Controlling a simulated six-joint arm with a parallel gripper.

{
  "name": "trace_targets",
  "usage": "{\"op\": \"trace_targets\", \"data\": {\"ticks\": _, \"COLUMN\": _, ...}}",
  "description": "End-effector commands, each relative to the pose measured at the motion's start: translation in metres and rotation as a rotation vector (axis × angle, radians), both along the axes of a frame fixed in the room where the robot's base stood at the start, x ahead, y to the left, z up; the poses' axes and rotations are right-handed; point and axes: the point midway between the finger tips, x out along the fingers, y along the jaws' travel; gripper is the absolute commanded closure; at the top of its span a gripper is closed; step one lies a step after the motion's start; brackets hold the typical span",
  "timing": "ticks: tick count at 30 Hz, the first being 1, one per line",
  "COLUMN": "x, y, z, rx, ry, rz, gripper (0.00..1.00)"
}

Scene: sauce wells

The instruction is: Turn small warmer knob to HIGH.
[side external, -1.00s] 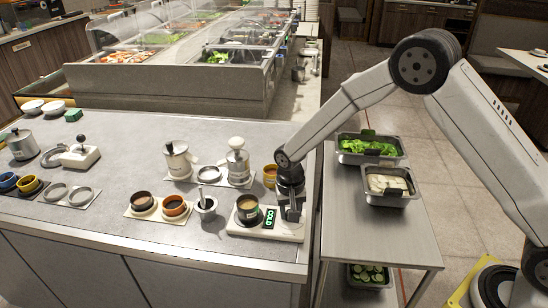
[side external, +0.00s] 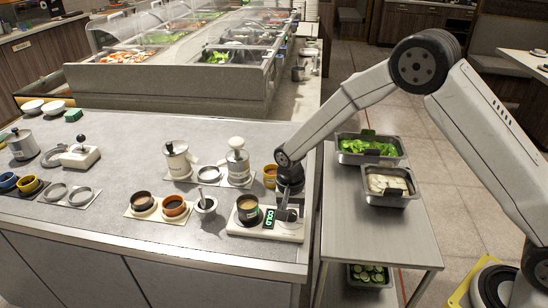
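The small warmer (side external: 241,230) is a low white base near the counter's right front corner. My gripper (side external: 289,212) points down over the right end of the warmer, just right of the display. The knob cannot be made out; my gripper covers that end of the base. The fingers are small and seen at an angle, so I cannot tell whether they are shut on the knob.
Left of the warmer stand a small mortar (side external: 205,208) and two sauce pots on a mat (side external: 158,215). Behind are a white-topped dispenser (side external: 238,160), another canister (side external: 178,160) and an orange-brown pot (side external: 270,175). A steel cart (side external: 372,245) with food pans stands to the right.

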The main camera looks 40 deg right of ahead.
Motion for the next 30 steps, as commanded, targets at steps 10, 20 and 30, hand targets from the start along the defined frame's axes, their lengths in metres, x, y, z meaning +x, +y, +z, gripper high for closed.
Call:
{"op": "trace_targets", "data": {"ticks": 10, "x": 0.000, "y": 0.000, "z": 0.000, "rx": 0.000, "ry": 0.000, "rz": 0.002, "gripper": 0.19}}
{"op": "trace_targets", "data": {"ticks": 20, "x": 0.001, "y": 0.001, "z": 0.017, "rx": 0.000, "ry": -0.001, "rz": 0.002, "gripper": 0.19}}
{"op": "trace_targets", "data": {"ticks": 30, "x": 0.002, "y": 0.002, "z": 0.059, "rx": 0.000, "ry": -0.003, "rz": 0.002, "gripper": 0.19}}
